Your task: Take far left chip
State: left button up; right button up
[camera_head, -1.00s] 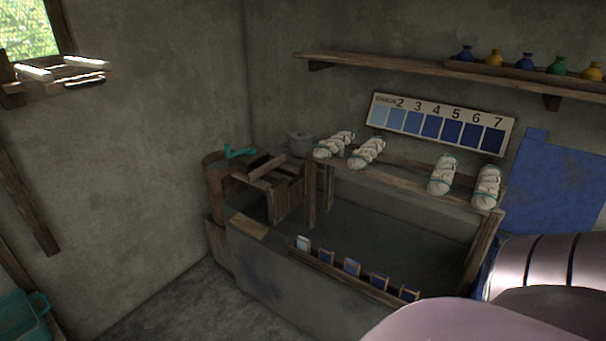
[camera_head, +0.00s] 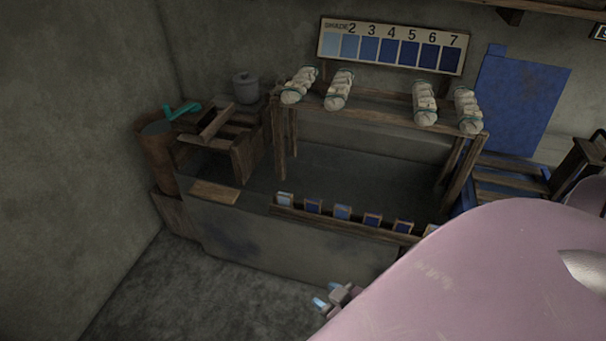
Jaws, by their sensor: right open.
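Several small blue chips stand in a row in a wooden rack (camera_head: 350,222) along the front edge of the vat. The far left chip (camera_head: 284,199) is the palest, light blue. The others to its right are darker or mid blue. My right gripper (camera_head: 327,302) shows at the bottom centre, below and in front of the rack, apart from the chips. It is open, and part of it is hidden behind my pink arm (camera_head: 480,270). My left gripper is not in view.
The grey vat (camera_head: 290,245) stands against the wall, with a wooden frame (camera_head: 385,112) holding several tied white bundles. A shade board (camera_head: 390,46) hangs behind. A brown barrel (camera_head: 157,155) and wooden crate stand at left. The floor at lower left is clear.

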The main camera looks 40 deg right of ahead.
aim_at(284, 199)
jog(key=i+j+z, duration=0.2)
jog(key=z, duration=0.15)
jog(key=i+j+z, duration=0.15)
jog(key=j+z, duration=0.2)
jog(key=i+j+z, duration=0.15)
jog(key=j+z, duration=0.5)
jog(key=i+j, duration=0.05)
jog(key=j, duration=0.05)
